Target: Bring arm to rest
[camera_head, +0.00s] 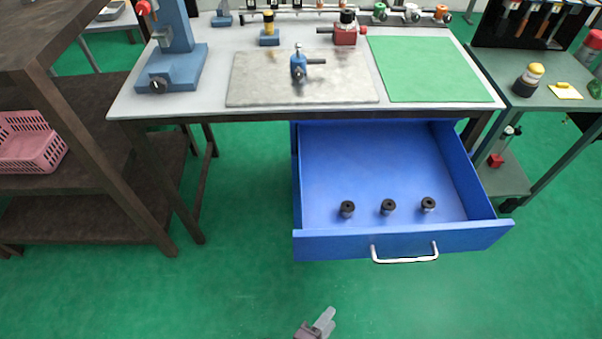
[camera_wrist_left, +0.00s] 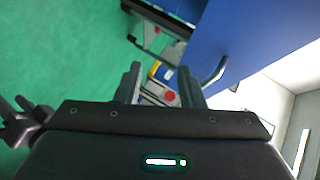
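My left gripper (camera_head: 322,326) shows at the bottom edge of the head view, low in front of the open blue drawer and apart from it. In the left wrist view its two dark fingers (camera_wrist_left: 162,85) stand apart with nothing held between them. The wrist view also shows the blue drawer front and its handle (camera_wrist_left: 216,72) beyond the fingers. My right gripper is not in view.
The blue drawer (camera_head: 340,245) is pulled out under the workbench (camera_head: 210,75) and holds three dark cylindrical parts (camera_head: 388,207). A small blue chuck fixture (camera_head: 298,66) stands on a grey plate. A brown shelf (camera_head: 75,185) stands left. Green floor in front is clear.

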